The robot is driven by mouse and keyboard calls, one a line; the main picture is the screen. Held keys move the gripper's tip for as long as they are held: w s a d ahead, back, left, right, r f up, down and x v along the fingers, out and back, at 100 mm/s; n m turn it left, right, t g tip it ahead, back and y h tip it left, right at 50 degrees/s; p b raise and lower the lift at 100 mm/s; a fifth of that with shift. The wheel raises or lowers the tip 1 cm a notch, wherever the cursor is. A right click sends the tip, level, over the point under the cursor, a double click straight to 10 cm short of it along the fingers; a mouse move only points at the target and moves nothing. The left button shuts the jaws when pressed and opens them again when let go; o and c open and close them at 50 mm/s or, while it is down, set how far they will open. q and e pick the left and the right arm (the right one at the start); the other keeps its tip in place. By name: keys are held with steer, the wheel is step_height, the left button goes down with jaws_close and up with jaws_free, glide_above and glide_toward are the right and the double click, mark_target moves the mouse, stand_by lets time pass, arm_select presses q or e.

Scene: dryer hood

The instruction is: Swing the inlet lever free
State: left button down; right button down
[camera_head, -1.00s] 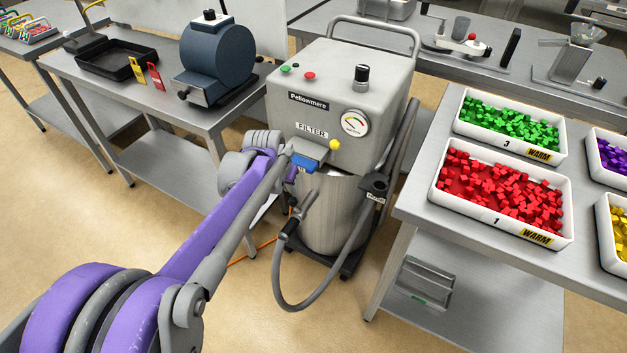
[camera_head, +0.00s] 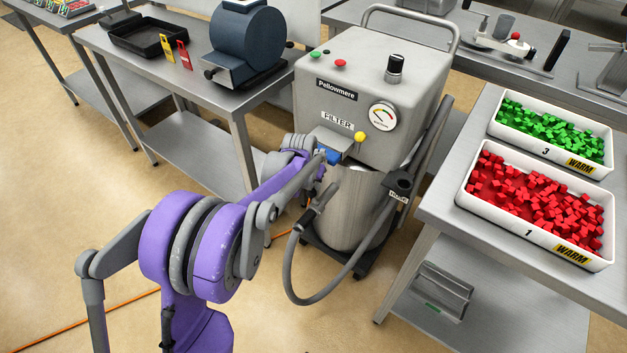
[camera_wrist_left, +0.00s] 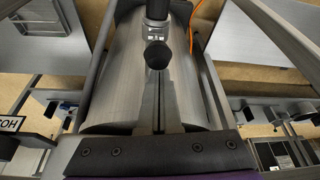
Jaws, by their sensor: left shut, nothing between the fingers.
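The grey Pellowmere machine (camera_head: 350,75) stands mid-view, with a steel drum (camera_head: 350,205) under its hood. My left gripper (camera_head: 322,165) is at the drum's upper left, below the FILTER label, beside a small blue part (camera_head: 329,156). A yellow knob (camera_head: 360,136) is just right of it. In the left wrist view the gripper's fingers (camera_wrist_left: 160,105) are shut and empty. Beyond them, over the drum (camera_wrist_left: 110,80), is a dark round-ended part (camera_wrist_left: 158,54) below a grey collar. I cannot tell whether it is the inlet lever, or whether the fingers touch it.
A grey hose (camera_head: 288,265) loops in front of the drum, with a dark handpiece (camera_head: 322,195). A bench (camera_head: 150,65) at left carries a blue drum-shaped machine (camera_head: 248,45). An orange cable (camera_head: 90,310) crosses the floor.

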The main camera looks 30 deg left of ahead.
arm_select(q)
steer(key=shift+s, duration=0.1)
steer(key=shift+s+f+t, duration=0.15)
steer(key=shift+s+t, duration=0.45)
steer(key=shift+s, duration=0.55)
steer(key=shift+f, duration=0.15)
steer(key=shift+s, duration=0.1)
